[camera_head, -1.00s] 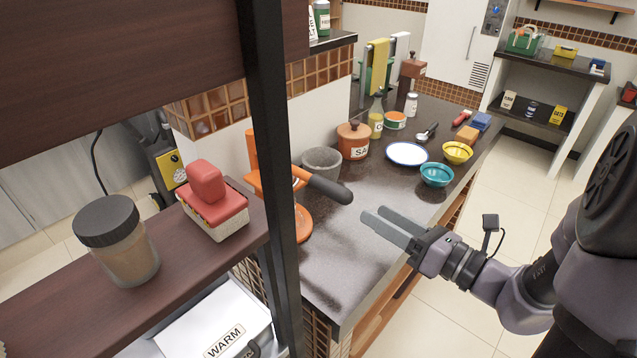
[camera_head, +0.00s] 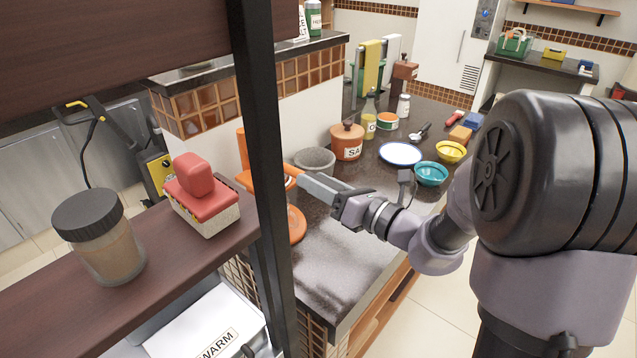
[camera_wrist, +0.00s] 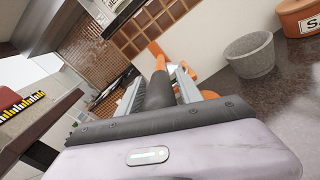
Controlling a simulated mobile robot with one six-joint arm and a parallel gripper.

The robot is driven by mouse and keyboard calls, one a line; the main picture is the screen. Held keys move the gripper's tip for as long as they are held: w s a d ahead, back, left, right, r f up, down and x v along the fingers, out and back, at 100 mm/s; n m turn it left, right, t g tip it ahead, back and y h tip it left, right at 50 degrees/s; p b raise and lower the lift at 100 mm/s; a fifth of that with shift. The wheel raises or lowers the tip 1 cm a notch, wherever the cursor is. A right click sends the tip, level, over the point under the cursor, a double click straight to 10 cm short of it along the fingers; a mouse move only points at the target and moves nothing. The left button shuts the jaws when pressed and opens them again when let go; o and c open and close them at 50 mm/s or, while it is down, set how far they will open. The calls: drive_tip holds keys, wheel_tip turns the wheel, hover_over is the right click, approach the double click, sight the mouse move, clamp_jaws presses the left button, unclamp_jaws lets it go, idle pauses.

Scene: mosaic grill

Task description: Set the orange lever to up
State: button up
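The orange lever (camera_head: 276,174) belongs to an orange device with an upright post and a round base (camera_head: 297,226) on the dark counter, partly hidden behind a black shelf post. Its arm points right and slightly down. In the wrist view its black handle (camera_wrist: 160,92) lies lengthwise between my fingers, with orange parts beyond it. My gripper (camera_head: 318,187) is at the handle and covers most of it in the head view. The fingers stand apart on either side of the handle (camera_wrist: 159,88); a firm grip does not show.
A grey stone bowl (camera_head: 316,160) and an orange salt pot (camera_head: 347,141) stand just behind my gripper. A white plate (camera_head: 401,154) and teal bowl (camera_head: 431,174) are to the right. The black shelf post (camera_head: 262,130) stands in front. The counter's near part is clear.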

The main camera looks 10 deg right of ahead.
clamp_jaws()
idle(1.2)
